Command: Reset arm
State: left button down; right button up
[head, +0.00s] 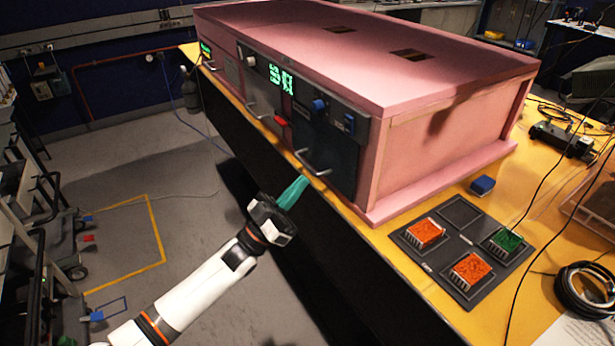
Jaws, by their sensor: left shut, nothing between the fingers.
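My left gripper (293,193) has teal fingers, which are shut with nothing between them. It is held out past the front edge of the yellow table, in front of and below the pink foam enclosure (440,150). Its fingertips point up toward a silver handle (313,165) on the enclosure's dark front panel. I cannot tell whether they touch it, but they look apart. My white left arm comes in from the lower left. My right gripper is not in view.
A dark tray (407,246) on the yellow table (370,262) holds two orange blocks (425,232) (471,269) and a green block (506,241); one slot is empty. A blue block (482,185) lies behind it. A black cable coil (588,290) is at right.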

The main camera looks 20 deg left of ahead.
pick_arm(q)
jog(key=shift+s+a+f, duration=0.1)
jog(key=shift+s+f, duration=0.05)
jog(key=shift+f, duration=0.3)
